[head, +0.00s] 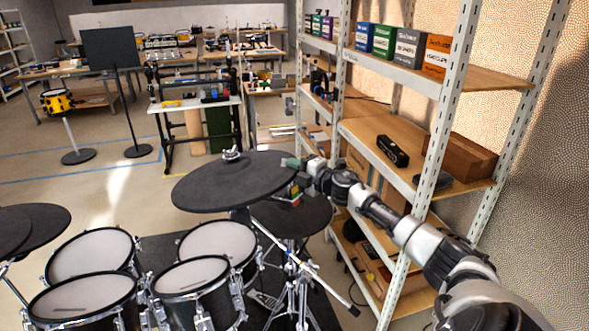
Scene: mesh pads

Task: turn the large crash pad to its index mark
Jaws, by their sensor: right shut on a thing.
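The large crash pad (225,187) is a wide black disc, slightly tilted, on a stand in the middle of the head view. A silver wing-nut fitting (231,154) stands up at its far edge. My right gripper (291,172) comes in from the right and is shut on the pad's right rim. A green part shows at the gripper, over the rim. I cannot make out an index mark. My left gripper is not in view.
A second black pad (292,216) sits lower, just below my right wrist. Several white mesh drum pads (90,252) stand at the lower left, with black pads (38,226) beside them. A metal shelf (437,130) stands close to my right arm.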

